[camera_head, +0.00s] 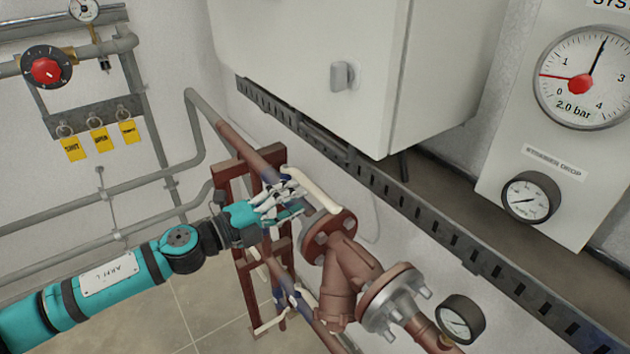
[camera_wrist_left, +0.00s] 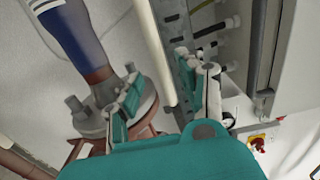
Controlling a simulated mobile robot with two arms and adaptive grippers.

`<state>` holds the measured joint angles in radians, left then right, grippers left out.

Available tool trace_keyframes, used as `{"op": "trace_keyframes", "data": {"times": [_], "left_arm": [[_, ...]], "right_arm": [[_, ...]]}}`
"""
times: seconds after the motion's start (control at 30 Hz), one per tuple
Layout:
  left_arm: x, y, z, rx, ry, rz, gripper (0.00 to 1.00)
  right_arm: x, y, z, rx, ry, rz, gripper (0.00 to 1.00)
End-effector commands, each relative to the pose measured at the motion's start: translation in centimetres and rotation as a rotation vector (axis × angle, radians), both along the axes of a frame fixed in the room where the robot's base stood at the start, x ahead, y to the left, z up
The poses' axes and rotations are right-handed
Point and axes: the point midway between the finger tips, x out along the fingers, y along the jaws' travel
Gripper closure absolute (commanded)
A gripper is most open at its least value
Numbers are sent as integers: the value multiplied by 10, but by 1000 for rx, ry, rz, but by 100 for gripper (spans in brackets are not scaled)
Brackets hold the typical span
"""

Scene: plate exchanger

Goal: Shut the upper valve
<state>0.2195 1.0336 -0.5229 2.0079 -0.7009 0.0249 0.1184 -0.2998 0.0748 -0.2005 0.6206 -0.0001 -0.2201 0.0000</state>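The upper valve (camera_head: 270,178) sits in the upper slanted pipe, with a long pale lever (camera_head: 317,190) running down to the right, roughly along the pipe. My left gripper (camera_head: 290,203) is beside this valve, on the near side of the lever, and partly hides the valve and pipe. In the left wrist view, the pale lever (camera_wrist_left: 157,50) lies in the gap between the two spread fingers of my left gripper (camera_wrist_left: 165,100). I see no clear contact between fingers and lever. My right gripper is in neither view.
A lower valve (camera_head: 290,298) with a pale handle is on the lower pipe. A brown flanged fitting (camera_head: 337,270) and a small gauge (camera_head: 460,318) are right of my gripper. A brown frame (camera_head: 250,275) stands behind it. A white cabinet (camera_head: 310,55) hangs above.

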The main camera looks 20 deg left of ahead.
Motion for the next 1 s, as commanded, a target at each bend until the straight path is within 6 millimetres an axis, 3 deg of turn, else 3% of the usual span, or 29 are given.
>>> {"op": "trace_keyframes", "data": {"times": [0.1,0.3,0.7,1.0], "left_arm": [[20,-15,7,-4,-3,1,61],[40,-30,3,-2,-1,1,61],[46,-36,0,0,0,0,61],[45,-35,0,0,0,0,97]], "right_arm": [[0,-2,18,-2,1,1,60],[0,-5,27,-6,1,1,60],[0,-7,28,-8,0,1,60],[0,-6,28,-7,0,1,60]]}}
